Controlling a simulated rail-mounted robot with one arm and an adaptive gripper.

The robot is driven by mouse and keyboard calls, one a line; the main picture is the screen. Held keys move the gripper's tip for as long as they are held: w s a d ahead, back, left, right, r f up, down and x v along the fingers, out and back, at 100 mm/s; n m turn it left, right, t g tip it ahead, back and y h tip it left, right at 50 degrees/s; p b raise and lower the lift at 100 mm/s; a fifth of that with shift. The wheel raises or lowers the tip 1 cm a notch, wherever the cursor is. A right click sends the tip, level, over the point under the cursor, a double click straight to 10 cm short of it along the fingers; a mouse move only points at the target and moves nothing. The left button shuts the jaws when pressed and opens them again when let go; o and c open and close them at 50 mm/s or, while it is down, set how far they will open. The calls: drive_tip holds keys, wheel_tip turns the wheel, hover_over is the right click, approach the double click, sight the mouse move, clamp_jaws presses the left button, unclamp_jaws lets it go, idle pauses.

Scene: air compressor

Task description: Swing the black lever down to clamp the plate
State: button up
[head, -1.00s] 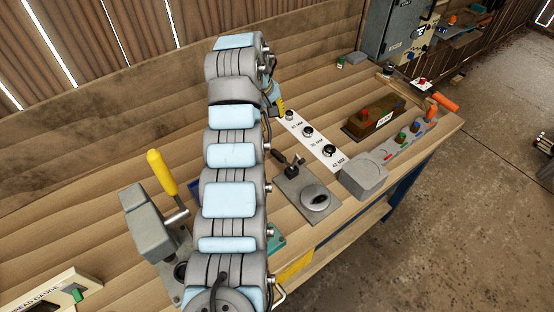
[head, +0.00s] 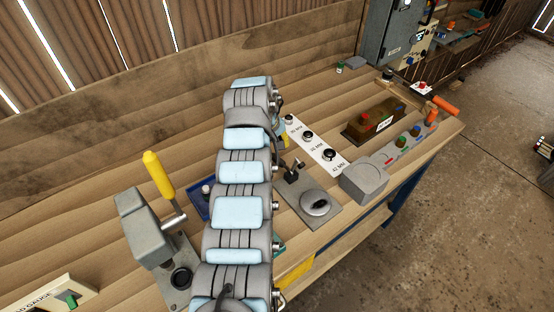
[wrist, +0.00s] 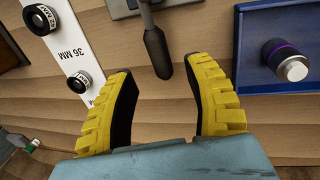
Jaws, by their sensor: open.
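The black lever (head: 294,168) stands up from a grey metal base plate (head: 325,217) that also carries a round grey disc (head: 315,202). In the wrist view the lever's dark handle (wrist: 157,52) lies just beyond the fingertips, between them in the picture. It looks apart from both fingers. My gripper (wrist: 163,78) has its yellow ribbed fingers spread wide with nothing between the pads. An edge of the grey base (wrist: 122,8) shows at the top. In the head view my arm hides most of the gripper.
A white strip (wrist: 68,62) with black ring gauges lies beside the lever base. A blue tray (wrist: 250,75) holds a silver cylinder with a purple band (wrist: 290,62). A grey press with a yellow handle (head: 158,175) stands left of my arm. A grey box (head: 364,184) stands right.

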sight(277, 158)
drive_tip(key=shift+w+d+f+b, duration=0.1)
drive_tip(key=shift+d+f, duration=0.05)
drive_tip(key=shift+f, duration=0.75)
drive_tip(key=shift+w+d+f+b, duration=0.1)
drive_tip(key=shift+f+b, duration=0.05)
drive_tip(key=shift+f, duration=0.7)
drive_tip(key=shift+w+d+f+b, duration=0.1)
drive_tip(key=shift+d+f, duration=0.05)
drive_tip(key=shift+f, duration=0.75)
clamp_jaws()
